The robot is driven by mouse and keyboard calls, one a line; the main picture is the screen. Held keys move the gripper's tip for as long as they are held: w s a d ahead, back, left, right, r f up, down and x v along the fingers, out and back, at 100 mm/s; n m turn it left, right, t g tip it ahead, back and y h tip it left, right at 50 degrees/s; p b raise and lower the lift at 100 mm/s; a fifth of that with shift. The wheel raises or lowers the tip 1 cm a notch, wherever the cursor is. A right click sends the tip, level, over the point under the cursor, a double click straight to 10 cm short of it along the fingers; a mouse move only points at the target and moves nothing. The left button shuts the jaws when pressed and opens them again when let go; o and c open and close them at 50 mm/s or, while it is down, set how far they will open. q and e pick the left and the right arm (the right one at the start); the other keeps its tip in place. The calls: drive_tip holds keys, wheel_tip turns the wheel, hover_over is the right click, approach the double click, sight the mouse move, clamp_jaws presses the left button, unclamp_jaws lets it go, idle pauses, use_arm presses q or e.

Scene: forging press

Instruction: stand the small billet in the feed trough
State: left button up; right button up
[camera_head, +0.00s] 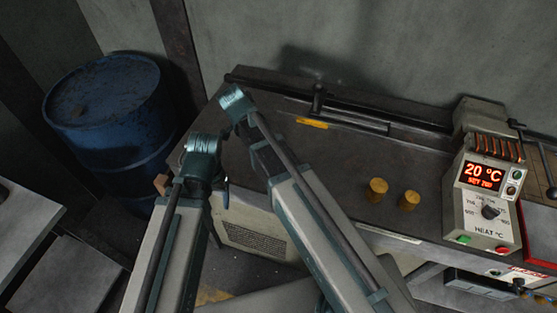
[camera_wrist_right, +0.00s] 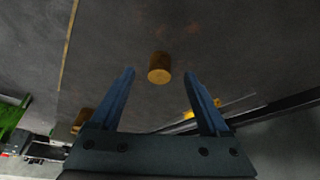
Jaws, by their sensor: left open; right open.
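Two short brass-coloured billets stand upright on the dark bench: a left one (camera_head: 377,190) and a right one (camera_head: 409,199). My left gripper (camera_head: 226,192) is small and partly hidden by the arms at the bench's front left, away from the billets. In the right wrist view, my right gripper (camera_wrist_right: 160,74) is open and empty, with one billet (camera_wrist_right: 159,63) appearing between its fingertips, apart from them.
A heater box (camera_head: 484,195) reading 20 °C stands right of the billets. A blue drum (camera_head: 108,105) stands left of the bench. A yellow mark (camera_head: 312,123) lies by the back channel. The bench between my arms and the billets is clear.

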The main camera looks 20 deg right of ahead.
drive_tip(key=b+x, duration=0.2)
drive_tip(key=d+b+x, duration=0.1)
drive_tip(key=b+x, duration=0.1)
drive_tip(key=x, duration=0.1)
drive_tip(key=shift+d+r, duration=0.1)
drive_tip(key=shift+r, duration=0.1)
drive_tip(key=shift+c, duration=0.2)
clamp_jaws()
